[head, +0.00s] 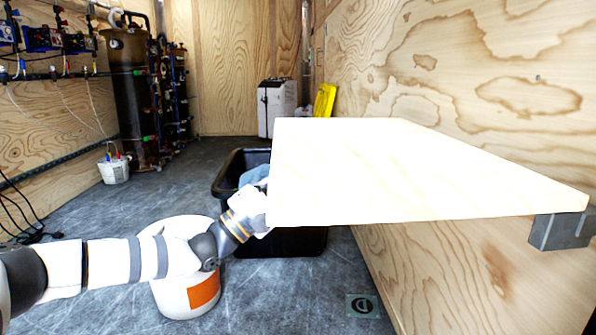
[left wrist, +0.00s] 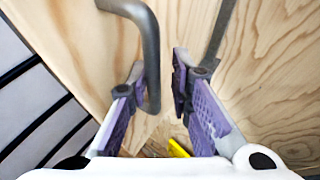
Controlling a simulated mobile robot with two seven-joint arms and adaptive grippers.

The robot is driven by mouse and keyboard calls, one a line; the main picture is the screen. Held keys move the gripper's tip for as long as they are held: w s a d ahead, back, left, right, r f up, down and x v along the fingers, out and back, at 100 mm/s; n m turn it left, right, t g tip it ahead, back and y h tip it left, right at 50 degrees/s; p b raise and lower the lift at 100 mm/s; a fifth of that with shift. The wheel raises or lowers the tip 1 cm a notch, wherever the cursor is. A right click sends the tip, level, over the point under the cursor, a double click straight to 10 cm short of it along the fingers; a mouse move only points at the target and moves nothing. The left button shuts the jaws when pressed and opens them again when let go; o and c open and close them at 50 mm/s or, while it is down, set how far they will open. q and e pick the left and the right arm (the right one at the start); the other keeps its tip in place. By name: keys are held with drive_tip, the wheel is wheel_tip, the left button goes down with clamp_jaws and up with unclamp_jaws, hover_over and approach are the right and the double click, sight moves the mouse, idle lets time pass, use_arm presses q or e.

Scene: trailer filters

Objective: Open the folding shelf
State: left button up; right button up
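The folding shelf (head: 400,170) is a pale wooden board that stands out level from the right wall. My left arm reaches in from the left, and its wrist meets the board's near left corner. In the head view the left gripper's fingers are hidden behind the board. In the left wrist view my left gripper (left wrist: 157,85) is open, its purple-padded fingers apart. A grey bent metal bar (left wrist: 152,60), like a handle, runs down between the fingers, close to the left one. Whether it touches that finger I cannot tell. My right gripper is not in view.
A grey bracket (head: 563,230) sits under the board's right end. A white bucket (head: 186,290) stands below my left arm. A black bin (head: 235,168) stands behind it, partly under the board. A white case (head: 277,108) and a yellow sign (head: 325,100) stand at the back.

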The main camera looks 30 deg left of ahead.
use_arm(q)
drive_tip(key=v, duration=1.2)
